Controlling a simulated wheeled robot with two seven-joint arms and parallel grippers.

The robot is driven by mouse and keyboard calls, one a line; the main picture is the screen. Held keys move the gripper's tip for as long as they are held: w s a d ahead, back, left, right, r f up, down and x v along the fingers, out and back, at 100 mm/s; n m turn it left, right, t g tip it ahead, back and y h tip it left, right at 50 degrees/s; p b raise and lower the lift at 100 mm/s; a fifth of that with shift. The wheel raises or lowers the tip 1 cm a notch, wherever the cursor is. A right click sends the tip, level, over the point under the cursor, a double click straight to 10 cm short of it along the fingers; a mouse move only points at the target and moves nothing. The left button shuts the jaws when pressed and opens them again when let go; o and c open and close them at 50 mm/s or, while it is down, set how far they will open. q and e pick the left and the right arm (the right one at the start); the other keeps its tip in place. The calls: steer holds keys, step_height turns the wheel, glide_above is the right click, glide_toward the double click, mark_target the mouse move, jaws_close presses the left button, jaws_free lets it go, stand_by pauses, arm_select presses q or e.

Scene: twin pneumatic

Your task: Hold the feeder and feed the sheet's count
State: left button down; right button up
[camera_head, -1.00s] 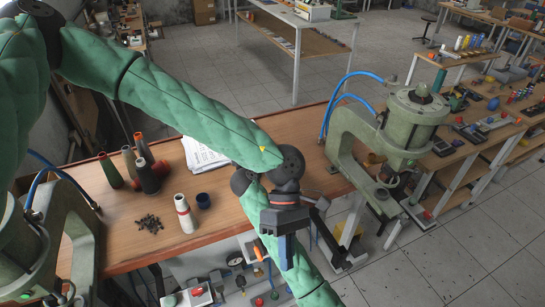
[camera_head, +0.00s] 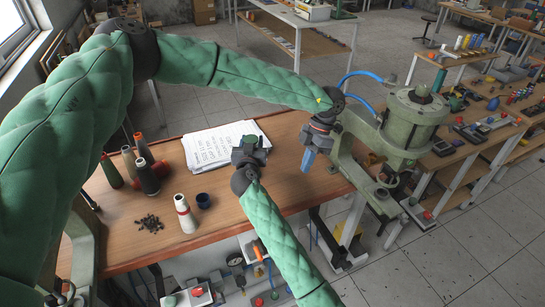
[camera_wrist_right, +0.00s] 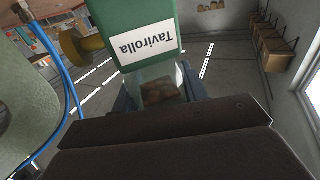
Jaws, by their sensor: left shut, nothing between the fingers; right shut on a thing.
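The feeder (camera_wrist_right: 130,22) is a green body with a white "Tavirolla" label and a yellow knob, large in the right wrist view. My right gripper (camera_head: 249,148) is shut on it; in the head view only a small green part shows between the fingers, above the bench beside the sheet. The sheet (camera_head: 220,145) is white printed paper lying on the wooden bench; its writing is too small to read surely. My left gripper (camera_head: 306,163) is shut and empty, its blue fingers pointing down, in front of the right-hand green press (camera_head: 416,118).
Blue hoses (camera_head: 358,76) rise by the right press.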

arm_select(q)
steer(key=w+n+t+y, duration=0.1)
steer(key=w+n+y, duration=0.2)
steer(key=w+n, duration=0.6)
steer(key=w, duration=0.3)
steer(key=shift+d+r+y, duration=0.15)
steer(key=shift+r+y, duration=0.15)
steer(key=a+f, duration=0.8)
steer(key=a, duration=0.1)
steer(key=shift+a, duration=0.25)
steer(key=shift+a, duration=0.1)
